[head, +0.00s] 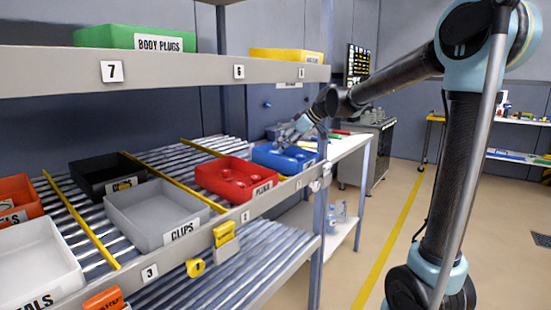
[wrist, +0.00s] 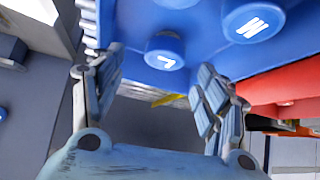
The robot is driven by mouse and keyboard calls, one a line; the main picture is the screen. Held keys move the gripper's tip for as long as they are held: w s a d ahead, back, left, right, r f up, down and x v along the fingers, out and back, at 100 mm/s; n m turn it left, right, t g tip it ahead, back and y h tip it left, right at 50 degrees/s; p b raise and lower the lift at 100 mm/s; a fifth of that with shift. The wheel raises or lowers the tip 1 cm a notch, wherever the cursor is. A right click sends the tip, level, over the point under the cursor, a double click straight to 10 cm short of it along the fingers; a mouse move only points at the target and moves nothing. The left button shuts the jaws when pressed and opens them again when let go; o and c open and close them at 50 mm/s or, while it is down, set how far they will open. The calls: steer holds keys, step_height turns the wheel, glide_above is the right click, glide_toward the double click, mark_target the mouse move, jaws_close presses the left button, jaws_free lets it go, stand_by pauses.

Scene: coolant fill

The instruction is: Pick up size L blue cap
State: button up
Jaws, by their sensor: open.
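The blue bin (head: 268,160) sits at the right end of the middle shelf; its blue wall and floor (wrist: 215,40) fill the upper wrist view. The blue cap marked L (wrist: 165,52) lies between and just beyond my fingertips in the wrist view, not visibly gripped. A second blue cap, marked M (wrist: 253,22), is to its right. A third blue cap (wrist: 177,3) is cut off at the top edge, its mark unclear. My gripper (wrist: 158,68) is open, one finger on either side of the L cap. In the head view my gripper (head: 286,137) is over the blue bin and partly hides its contents.
A red bin (head: 237,190) stands directly left of the blue one, and its edge shows at right in the wrist view. A grey clips bin (head: 150,225) is farther left. The upper shelf rail (head: 170,72) runs above. A white table (head: 345,150) is right of the shelf.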

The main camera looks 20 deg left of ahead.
mark_target(276, 152)
steer(key=x, duration=0.4)
steer(key=shift+s+a+f, duration=0.15)
steer(key=shift+a+f, duration=0.1)
steer(key=shift+f, duration=0.1)
steer(key=c, duration=1)
